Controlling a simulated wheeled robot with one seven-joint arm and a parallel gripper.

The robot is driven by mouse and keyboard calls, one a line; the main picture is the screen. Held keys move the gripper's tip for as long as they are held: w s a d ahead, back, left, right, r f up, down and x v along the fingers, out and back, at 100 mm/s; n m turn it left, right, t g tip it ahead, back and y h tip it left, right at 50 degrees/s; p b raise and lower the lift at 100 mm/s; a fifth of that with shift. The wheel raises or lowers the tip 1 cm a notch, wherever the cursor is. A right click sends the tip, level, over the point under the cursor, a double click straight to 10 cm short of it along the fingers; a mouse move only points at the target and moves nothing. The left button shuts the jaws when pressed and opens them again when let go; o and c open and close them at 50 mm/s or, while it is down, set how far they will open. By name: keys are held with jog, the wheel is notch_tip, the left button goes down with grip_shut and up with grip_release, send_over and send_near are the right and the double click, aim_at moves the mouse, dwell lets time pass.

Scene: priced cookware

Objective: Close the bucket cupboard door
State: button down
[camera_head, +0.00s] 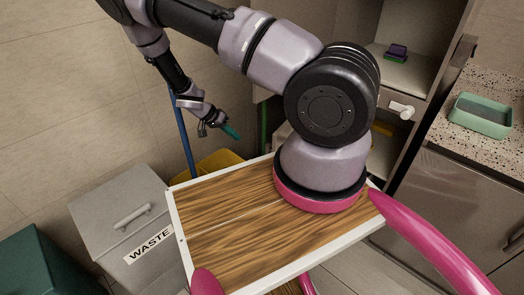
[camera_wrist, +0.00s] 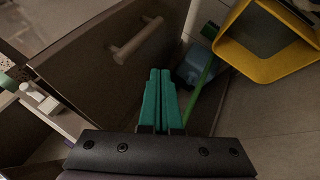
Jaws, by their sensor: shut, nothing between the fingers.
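The cupboard (camera_head: 417,75) stands at the back right in the head view, with open shelves and a white knob (camera_head: 402,110). Its lower part is mostly hidden behind my arm and the wooden top. In the wrist view, a dark brown panel (camera_wrist: 85,65) with a bar handle (camera_wrist: 138,40) lies ahead and to the left; it looks like the cupboard door standing open. My gripper (camera_head: 231,132) has teal fingers, shut together and empty; they also show in the wrist view (camera_wrist: 160,95). The fingertips overlap the panel there; I cannot tell whether they touch it.
A yellow bucket (camera_wrist: 245,65) is at the right in the wrist view, near a green stick (camera_wrist: 202,85) and a blue object (camera_wrist: 192,68). A grey waste bin (camera_head: 130,220) stands at the left. A counter with a green tray (camera_head: 482,115) is at the right.

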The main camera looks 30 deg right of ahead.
jog(key=s+d+f, duration=0.4)
jog(key=d+f, duration=0.4)
jog(key=shift+d, duration=0.25)
dwell(0.4)
